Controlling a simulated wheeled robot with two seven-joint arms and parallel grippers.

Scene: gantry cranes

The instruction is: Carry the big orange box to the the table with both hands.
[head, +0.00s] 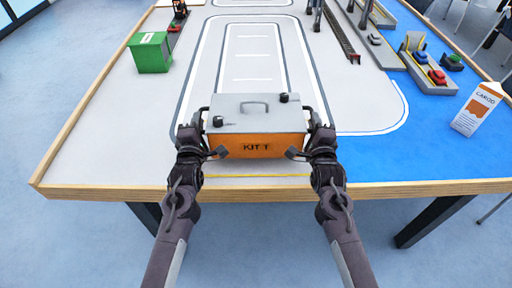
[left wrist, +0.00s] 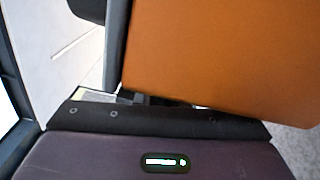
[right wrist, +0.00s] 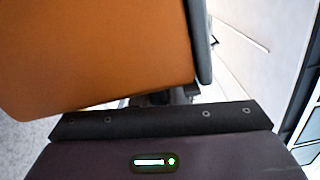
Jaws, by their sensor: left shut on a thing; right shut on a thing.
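The orange front also fills much of the left wrist view (left wrist: 220,50) and the right wrist view (right wrist: 95,50). The fingertips are mostly hidden in both wrist views.
A green box (head: 150,53) stands at the left of the table. A white "CARGO" carton (head: 478,110) is at the right on the blue area. Rails (head: 340,35) and small vehicles on grey platforms (head: 425,65) are at the back right. The white track area behind the box is clear.

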